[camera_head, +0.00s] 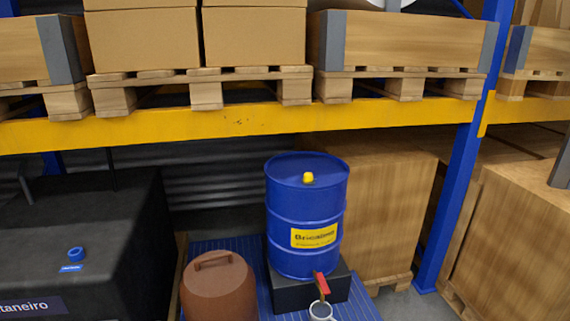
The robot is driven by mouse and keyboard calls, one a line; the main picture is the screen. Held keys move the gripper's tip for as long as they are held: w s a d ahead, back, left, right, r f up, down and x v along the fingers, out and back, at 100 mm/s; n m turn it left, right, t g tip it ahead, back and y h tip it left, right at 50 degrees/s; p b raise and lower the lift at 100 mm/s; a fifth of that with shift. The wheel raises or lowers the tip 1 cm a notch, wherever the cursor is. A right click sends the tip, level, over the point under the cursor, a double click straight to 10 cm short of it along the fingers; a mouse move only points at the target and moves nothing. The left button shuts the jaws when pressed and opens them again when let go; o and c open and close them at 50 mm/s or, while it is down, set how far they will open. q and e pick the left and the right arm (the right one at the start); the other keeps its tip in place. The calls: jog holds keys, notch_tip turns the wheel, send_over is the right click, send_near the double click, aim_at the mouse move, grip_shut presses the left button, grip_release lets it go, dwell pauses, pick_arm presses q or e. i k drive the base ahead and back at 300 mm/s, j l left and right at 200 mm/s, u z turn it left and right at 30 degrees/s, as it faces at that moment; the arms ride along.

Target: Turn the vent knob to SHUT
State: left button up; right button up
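A blue drum (306,220) with a yellow label stands upright on a black block (337,284). A small yellow knob (308,178) sits on its lid. A red tap handle (321,283) is low on its front, above a cup with dark contents (321,311) that the lower edge cuts off. A blue round knob (76,253) sits on a black box at the left, with a small blue label (72,267) in front, too small to read. I cannot tell which knob is the vent knob or how either is set. Neither gripper is in view.
The black box (120,225) fills the lower left. A brown lidded container (218,288) stands left of the drum on a blue ribbed surface (208,245). A yellow rack beam (240,122) crosses above, under loaded pallets. A blue post (461,185) and wooden crates (375,200) stand at the right.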

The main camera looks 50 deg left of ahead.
aim_at(308, 176)
jog(key=i+u, duration=0.3)
jog(key=u, duration=0.2)
jog(key=i+l+u, duration=0.25)
jog(key=u, duration=0.2)
jog(key=i+l+u, duration=0.25)
jog(key=u, duration=0.25)
jog(key=i+l+u, duration=0.2)
jog(key=l+u, duration=0.3)
jog(key=i+l+u, duration=0.1)
jog(key=l+u, duration=0.2)
jog(key=u, duration=0.2)
